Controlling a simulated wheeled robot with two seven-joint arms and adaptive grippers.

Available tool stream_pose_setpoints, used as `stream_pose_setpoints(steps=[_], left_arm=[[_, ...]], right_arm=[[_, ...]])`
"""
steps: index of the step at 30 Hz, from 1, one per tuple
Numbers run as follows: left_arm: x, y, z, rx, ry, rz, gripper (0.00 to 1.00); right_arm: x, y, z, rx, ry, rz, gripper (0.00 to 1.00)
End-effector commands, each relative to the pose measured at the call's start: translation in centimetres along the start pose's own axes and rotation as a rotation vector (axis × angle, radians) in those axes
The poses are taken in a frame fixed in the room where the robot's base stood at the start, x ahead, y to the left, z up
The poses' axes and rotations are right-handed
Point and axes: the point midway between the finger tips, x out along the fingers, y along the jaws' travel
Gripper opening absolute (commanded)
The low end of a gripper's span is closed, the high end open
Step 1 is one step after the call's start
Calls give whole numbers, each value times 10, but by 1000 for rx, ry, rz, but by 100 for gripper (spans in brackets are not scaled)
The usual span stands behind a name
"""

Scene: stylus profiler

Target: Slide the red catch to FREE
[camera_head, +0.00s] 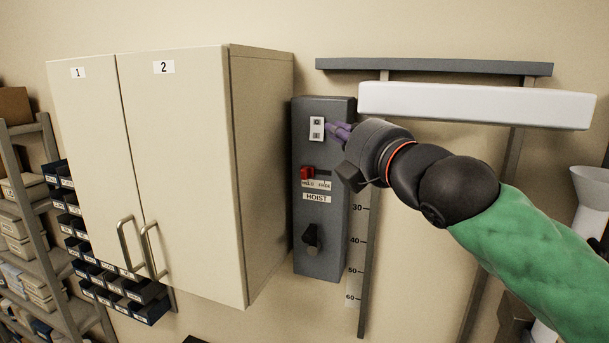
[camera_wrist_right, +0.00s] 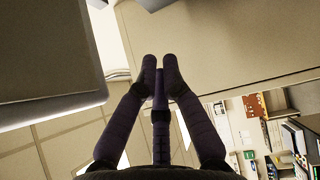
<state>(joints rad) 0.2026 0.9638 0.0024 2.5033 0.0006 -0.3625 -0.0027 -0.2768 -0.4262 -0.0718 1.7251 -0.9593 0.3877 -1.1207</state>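The red catch (camera_head: 308,172) sits at the left end of its short slot on the grey hoist panel (camera_head: 308,232), above the HOLD label, with the FREE label to its right. My right gripper (camera_head: 338,130) is at the panel's upper right, above and to the right of the catch, beside a small white plate. I cannot tell whether the fingertips touch the plate. The catch is not recognisable in the wrist view. My left gripper is out of view.
The white plate (camera_head: 317,128) is above the catch; a black knob (camera_head: 311,238) is below the HOIST label. A cream cabinet (camera_head: 185,170) stands close at the panel's left. A white bar (camera_head: 475,105) and a scale (camera_head: 357,255) are at the right.

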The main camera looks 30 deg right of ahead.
Motion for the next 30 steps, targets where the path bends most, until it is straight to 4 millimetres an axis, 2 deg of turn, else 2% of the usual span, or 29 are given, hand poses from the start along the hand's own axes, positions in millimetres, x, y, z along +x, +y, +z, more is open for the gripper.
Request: stream_pose_setpoints(steps=[1, 3, 5, 8, 12, 15, 18, 22, 27, 30], left_arm=[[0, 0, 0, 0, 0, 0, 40], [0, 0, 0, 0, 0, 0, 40], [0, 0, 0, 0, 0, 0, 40], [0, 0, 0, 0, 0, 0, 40], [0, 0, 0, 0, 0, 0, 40], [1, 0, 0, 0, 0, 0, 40], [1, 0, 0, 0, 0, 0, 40], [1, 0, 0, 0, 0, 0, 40], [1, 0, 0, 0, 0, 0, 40], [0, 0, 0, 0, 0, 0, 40]], right_arm=[[2, -2, -1, 0, 0, -7, 31], [7, -10, -5, 1, -4, -33, 47], [14, -21, -10, 5, -14, -72, 47], [33, -54, -22, 13, -58, -180, 47], [58, -106, -40, 16, -211, -334, 47], [68, -130, -49, 12, -366, -376, 47], [72, -138, -59, 10, -522, -347, 47], [70, -134, -73, 21, -675, -246, 47], [65, -126, -85, 41, -769, -137, 47], [65, -124, -85, 46, -786, -115, 47]])
